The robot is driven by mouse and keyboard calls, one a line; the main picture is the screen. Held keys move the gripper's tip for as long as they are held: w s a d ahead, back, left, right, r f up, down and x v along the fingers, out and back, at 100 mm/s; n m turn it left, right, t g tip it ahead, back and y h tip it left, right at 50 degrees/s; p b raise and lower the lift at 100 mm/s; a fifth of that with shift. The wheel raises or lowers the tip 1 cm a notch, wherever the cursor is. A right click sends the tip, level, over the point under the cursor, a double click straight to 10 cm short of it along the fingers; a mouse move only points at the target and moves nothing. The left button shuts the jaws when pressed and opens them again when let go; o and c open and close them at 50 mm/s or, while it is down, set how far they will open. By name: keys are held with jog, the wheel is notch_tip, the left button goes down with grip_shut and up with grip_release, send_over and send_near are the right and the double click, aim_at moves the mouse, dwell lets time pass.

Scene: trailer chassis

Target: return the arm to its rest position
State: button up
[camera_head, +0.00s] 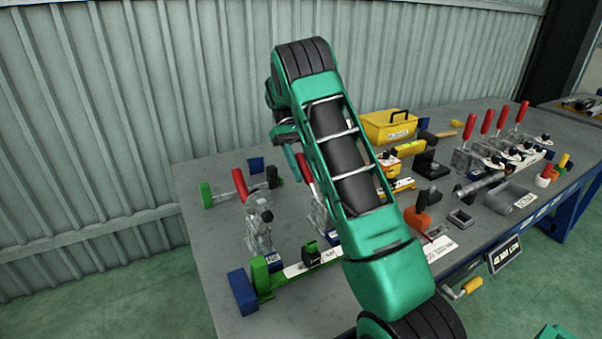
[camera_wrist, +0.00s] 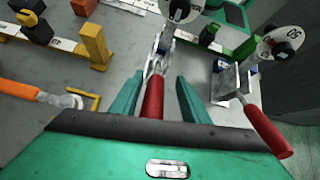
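My gripper (camera_wrist: 159,80) is open in the wrist view, its two teal fingers spread apart. The red handle (camera_wrist: 152,98) of a toggle clamp shows between the fingers, with a visible gap on its right side; I cannot tell its depth relative to the fingertips. In the head view my green arm (camera_head: 345,165) reaches out over the workbench (camera_head: 205,228), bent at the top. It hides most of my gripper and part of the clamp, whose red handle (camera_head: 306,170) shows just left of the arm.
Another red-handled clamp (camera_head: 240,184) stands to the left, also in the wrist view (camera_wrist: 265,128). Green and blue fixture blocks (camera_head: 242,291) lie at the front left. A yellow toolbox (camera_head: 390,125), several red-handled clamps and tools crowd the right. A corrugated wall (camera_head: 120,110) stands behind.

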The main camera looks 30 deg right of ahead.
jog(key=shift+s+d+f, duration=0.1)
jog(key=shift+d+f, duration=0.05)
jog(key=shift+d, duration=0.05)
dwell(0.3)
jog(key=s+a+r+n+t, duration=0.1)
jog(key=s+a+r+t, duration=0.15)
jog(key=s+r, duration=0.4)
jog(key=s+a+r+t, duration=0.2)
jog(key=s+r+t, duration=0.2)
jog(key=s+r, duration=0.3)
jog(key=s+f+m+t, duration=0.1)
jog(key=s+f+m, duration=0.1)
jog(key=s, duration=0.5)
jog(key=s+f+m+t, duration=0.1)
jog(key=s+f+m, duration=0.2)
jog(key=s, duration=0.4)
jog(key=s+a+f+m+t, duration=0.1)
jog(key=s+f+m, duration=0.2)
jog(key=s+f, duration=0.2)
jog(key=shift+s+h, duration=0.3)
jog(key=shift+s, duration=0.65)
